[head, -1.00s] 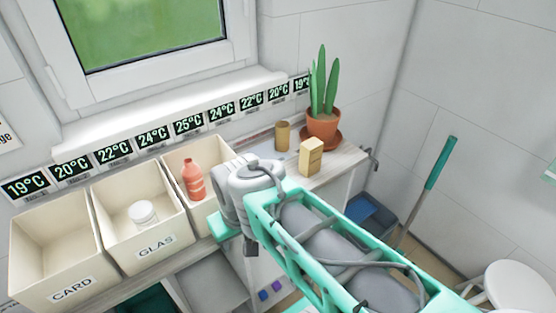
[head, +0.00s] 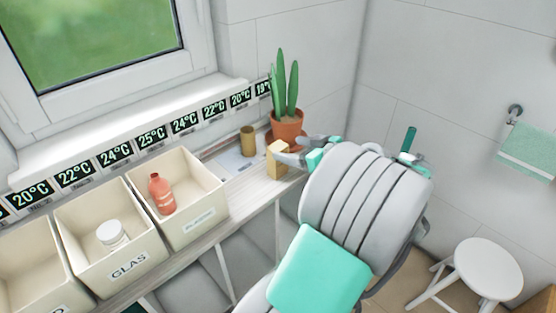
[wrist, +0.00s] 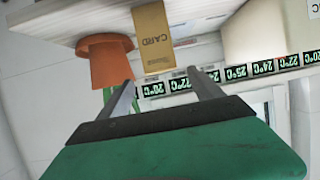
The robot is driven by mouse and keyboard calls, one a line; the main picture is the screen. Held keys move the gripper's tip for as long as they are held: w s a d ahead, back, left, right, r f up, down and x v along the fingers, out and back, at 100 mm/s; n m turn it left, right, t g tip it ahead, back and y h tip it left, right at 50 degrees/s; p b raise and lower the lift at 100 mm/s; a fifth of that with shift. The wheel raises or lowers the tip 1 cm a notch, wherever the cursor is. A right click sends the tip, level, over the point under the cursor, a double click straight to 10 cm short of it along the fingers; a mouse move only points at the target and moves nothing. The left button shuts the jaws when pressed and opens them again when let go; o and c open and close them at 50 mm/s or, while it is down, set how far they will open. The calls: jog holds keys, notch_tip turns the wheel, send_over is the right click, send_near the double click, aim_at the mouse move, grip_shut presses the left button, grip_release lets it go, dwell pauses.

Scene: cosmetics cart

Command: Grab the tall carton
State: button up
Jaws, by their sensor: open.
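The tall carton (head: 277,159) is a tan upright box standing on the shelf, in front of the potted plant. In the wrist view, which is upside down, the carton (wrist: 153,38) shows a CARD label and lies just beyond my fingertips. My gripper (wrist: 160,76) is open and empty, its two fingers apart and aimed at the carton. In the head view my gripper (head: 296,152) is close beside the carton on its right, partly hidden by my wrist. I cannot tell whether a finger touches it.
A plant in a terracotta pot (head: 287,127) stands right behind the carton. A brown cylinder (head: 248,141) stands to the left. Bins stand further left, one holding a red bottle (head: 161,194), the GLAS bin a white jar (head: 112,235). A white stool (head: 480,270) is at lower right.

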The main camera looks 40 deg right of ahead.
aim_at(281, 148)
jog(key=p+x, duration=0.1)
jog(key=x, duration=0.5)
jog(key=shift+a+f, duration=0.1)
jog(key=shift+f, duration=0.2)
jog(key=shift+c, duration=0.4)
jog(key=c, duration=1.3)
jog(key=shift+r, duration=0.1)
